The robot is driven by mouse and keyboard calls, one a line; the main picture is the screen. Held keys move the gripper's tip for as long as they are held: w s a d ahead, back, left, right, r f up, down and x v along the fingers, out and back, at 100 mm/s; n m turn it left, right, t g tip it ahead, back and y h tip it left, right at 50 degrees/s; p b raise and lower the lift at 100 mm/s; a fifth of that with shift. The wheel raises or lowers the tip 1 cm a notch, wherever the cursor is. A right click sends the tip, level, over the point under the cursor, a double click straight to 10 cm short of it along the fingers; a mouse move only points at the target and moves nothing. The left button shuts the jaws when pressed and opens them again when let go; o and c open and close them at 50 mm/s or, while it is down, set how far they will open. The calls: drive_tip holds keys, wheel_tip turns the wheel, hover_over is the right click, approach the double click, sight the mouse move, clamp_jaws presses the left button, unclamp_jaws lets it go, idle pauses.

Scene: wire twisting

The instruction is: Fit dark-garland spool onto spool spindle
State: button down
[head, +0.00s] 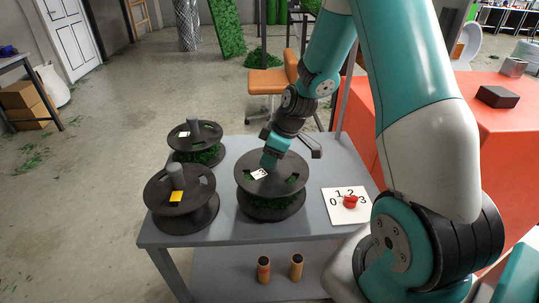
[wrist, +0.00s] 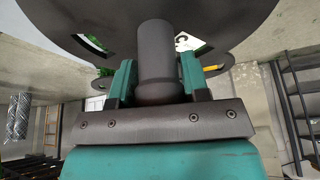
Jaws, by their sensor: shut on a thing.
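My gripper (head: 271,160) is shut on the grey centre post (wrist: 156,60) of a black spool (head: 250,183) at the right of the grey table. Dark green garland shows through this spool's slots, and a white label lies on its top disc. The wrist view shows the post between both fingers (wrist: 156,78) and the disc (wrist: 230,15) beyond. I cannot tell whether this spool rests on the table or hangs just above it. I cannot make out a bare spindle; any part under this spool is hidden.
A white-labelled spool (head: 208,139) with dark green garland stands back left on the table (head: 225,229). A yellow-labelled spool (head: 198,187) stands front left. A numbered card (head: 337,210) with a red knob (head: 350,201) lies at right. Two orange cylinders stand on the lower shelf.

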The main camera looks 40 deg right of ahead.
drive_tip(key=shift+f+b, duration=1.55)
drive_tip(key=shift+f, duration=0.35)
drive_tip(key=c, duration=0.5)
unclamp_jaws()
drive_tip(key=shift+r, duration=0.1)
drive_tip(key=v, duration=1.7)
drive_tip(key=shift+s+r, duration=0.1)
drive_tip(key=shift+r, duration=0.1)
drive_tip(key=s+a+r+g+y, duration=0.1)
drive_tip(key=s+a, duration=0.2)
drive_tip(key=a, duration=0.6)
drive_tip(key=s+a+r+g, duration=0.1)
drive_tip(key=s+a+r, duration=0.15)
drive_tip(key=a, duration=0.65)
drive_tip(key=shift+m+g, duration=0.6)
drive_tip(key=shift+g, duration=0.1)
drive_tip(key=s+a, duration=0.2)
drive_tip(key=s, duration=0.2)
drive_tip(key=s+a, duration=0.3)
drive_tip(key=s, duration=0.1)
drive_tip(key=s+a, duration=0.3)
drive_tip(key=s, duration=0.1)
drive_tip(key=shift+a+f, duration=0.1)
drive_tip(key=shift+a, duration=0.05)
